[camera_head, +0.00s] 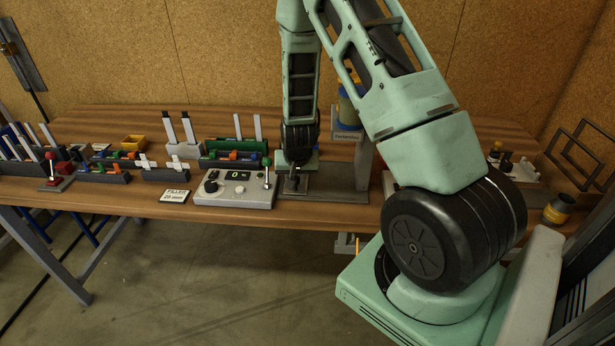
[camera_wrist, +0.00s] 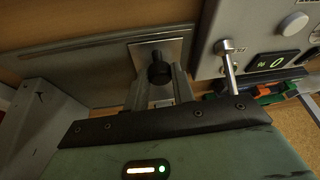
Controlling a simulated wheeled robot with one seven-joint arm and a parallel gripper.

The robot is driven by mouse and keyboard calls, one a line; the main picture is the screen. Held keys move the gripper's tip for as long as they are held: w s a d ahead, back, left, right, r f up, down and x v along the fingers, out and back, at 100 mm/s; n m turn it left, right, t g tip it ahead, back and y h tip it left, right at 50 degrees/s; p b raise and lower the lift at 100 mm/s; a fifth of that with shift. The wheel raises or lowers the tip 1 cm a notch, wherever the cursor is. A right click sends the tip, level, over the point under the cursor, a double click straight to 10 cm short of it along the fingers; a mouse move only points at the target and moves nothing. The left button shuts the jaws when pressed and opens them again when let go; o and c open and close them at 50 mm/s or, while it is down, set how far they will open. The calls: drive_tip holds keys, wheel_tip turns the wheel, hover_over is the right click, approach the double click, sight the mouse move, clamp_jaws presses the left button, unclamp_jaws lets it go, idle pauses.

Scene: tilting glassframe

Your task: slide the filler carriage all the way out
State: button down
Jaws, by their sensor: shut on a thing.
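The filler carriage (camera_wrist: 178,48) is a small pale metal plate with a black upright knob (camera_wrist: 159,70), seen close in the wrist view. It sits on a long grey base plate (camera_wrist: 75,65), which also shows in the head view (camera_head: 335,197) in front of the filler stand (camera_head: 361,165). My gripper (camera_wrist: 160,88) is over the carriage with its fingers closed around the knob. In the head view my gripper (camera_head: 296,178) points down at the base plate's left part, close to the control box. My gripper and arm hide much of the carriage and part of the stand there.
Racks of coloured parts (camera_head: 235,150) fill the bench behind. The bench's front edge is near.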

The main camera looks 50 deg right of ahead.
drive_tip(key=shift+w+a, duration=0.25)
drive_tip(key=shift+w, duration=0.15)
drive_tip(key=c, duration=1.2)
unclamp_jaws()
drive_tip(key=shift+w+a, duration=0.1)
drive_tip(key=shift+a, duration=0.05)
drive_tip(key=shift+o, duration=0.2)
drive_tip(key=shift+r, duration=0.15)
drive_tip(key=p+v, duration=0.2)
drive_tip(key=v, duration=1.5)
